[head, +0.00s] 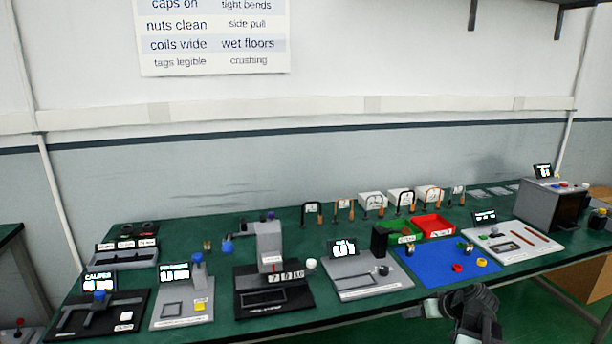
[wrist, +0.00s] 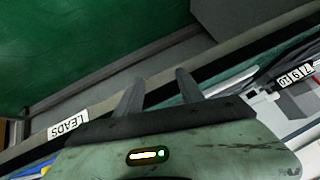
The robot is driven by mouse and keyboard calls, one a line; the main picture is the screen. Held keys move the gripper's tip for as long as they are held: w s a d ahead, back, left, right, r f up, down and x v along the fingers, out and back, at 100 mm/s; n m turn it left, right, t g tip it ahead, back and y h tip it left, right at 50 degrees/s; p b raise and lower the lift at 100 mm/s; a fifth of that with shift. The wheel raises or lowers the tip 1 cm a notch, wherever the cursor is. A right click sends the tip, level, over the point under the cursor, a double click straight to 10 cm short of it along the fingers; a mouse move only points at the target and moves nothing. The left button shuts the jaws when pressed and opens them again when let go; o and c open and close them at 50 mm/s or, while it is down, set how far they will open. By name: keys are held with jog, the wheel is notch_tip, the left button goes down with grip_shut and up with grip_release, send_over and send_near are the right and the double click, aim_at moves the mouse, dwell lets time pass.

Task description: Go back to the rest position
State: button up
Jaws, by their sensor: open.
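My gripper (wrist: 158,78) shows in the wrist view with its two dark fingers apart and nothing between them. Beyond the fingers are a dark edge, a grey strip and a green surface. In the head view part of my arm (head: 478,312) is at the bottom right, in front of the green bench (head: 340,316). The fingers cannot be made out clearly there.
The bench carries a grey press-like device (head: 270,246), a blue mat (head: 440,262), a red bin (head: 432,225) and a dark-fronted box (head: 552,204). A LEADS label (wrist: 68,124) lies left of my fingers in the wrist view. Green floor shows below the bench.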

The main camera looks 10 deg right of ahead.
jog(key=s+a+f+n+g+h, duration=0.1)
jog(key=a+f+g, duration=0.15)
jog(key=a, duration=0.95)
jog(key=s+a+f+g+h, duration=0.1)
jog(key=a+f+g, duration=0.15)
jog(key=a, duration=0.85)
jog(key=s+a+f+n+g, duration=0.1)
jog(key=s+a+g, duration=0.15)
jog(key=a, duration=0.95)
notch_tip(320, 180, up, 8)
jog(key=w+p, duration=0.1)
jog(key=p, duration=0.7)
jog(key=shift+d+m, duration=0.3)
jog(key=shift+d, duration=0.05)
jog(key=shift+f+g, duration=0.1)
jog(key=shift+g, duration=0.15)
